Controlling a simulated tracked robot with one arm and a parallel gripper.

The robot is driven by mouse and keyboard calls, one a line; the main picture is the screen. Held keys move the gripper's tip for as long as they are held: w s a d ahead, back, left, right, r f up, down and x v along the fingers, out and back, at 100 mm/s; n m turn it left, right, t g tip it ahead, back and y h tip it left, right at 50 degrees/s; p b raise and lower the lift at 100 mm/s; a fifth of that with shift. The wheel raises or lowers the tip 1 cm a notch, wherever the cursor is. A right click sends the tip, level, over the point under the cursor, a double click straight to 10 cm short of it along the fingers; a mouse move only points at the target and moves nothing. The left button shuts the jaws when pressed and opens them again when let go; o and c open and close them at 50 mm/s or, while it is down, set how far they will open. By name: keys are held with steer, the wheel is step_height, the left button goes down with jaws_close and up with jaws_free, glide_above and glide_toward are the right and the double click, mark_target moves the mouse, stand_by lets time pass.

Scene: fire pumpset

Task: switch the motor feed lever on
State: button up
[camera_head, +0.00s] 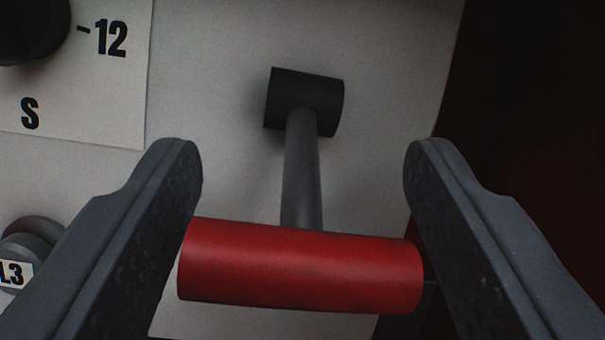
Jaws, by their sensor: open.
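The motor feed lever has a red cylindrical handle (300,266), a grey rod (302,170) and a black pivot hub (304,102) on a pale panel. The handle lies nearly level in the picture, below the hub, with the rod running up from it. My gripper (303,160) is open, with one dark finger on each side of the lever. The handle spans most of the gap between the fingers, its left end close to the left finger and its right end close to the right finger. I cannot tell whether either finger touches it.
A white label plate (75,75) marked "-12" and "S" is at the upper left, with a black knob (30,30) at the corner. A grey round part (28,250) labelled "L3" is at the lower left. The panel ends at right before a dark red area (530,130).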

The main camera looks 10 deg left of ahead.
steer(key=c, duration=0.9)
steer(key=r+p, duration=0.1)
steer(key=p, duration=0.1)
steer(key=shift+g+p, duration=0.3)
steer(key=shift+g, duration=0.1)
steer(key=p, duration=0.1)
steer(key=g+p, duration=0.1)
steer(key=shift+s+r+h+p, duration=0.15)
steer(key=shift+r+h+p, duration=0.15)
steer(key=shift+h+p, duration=0.1)
steer(key=shift+g+p, duration=0.5)
steer(key=shift+p, duration=0.1)
steer(key=shift+f, duration=0.15)
steer(key=o, duration=0.9)
steer(key=shift+s+d, duration=0.15)
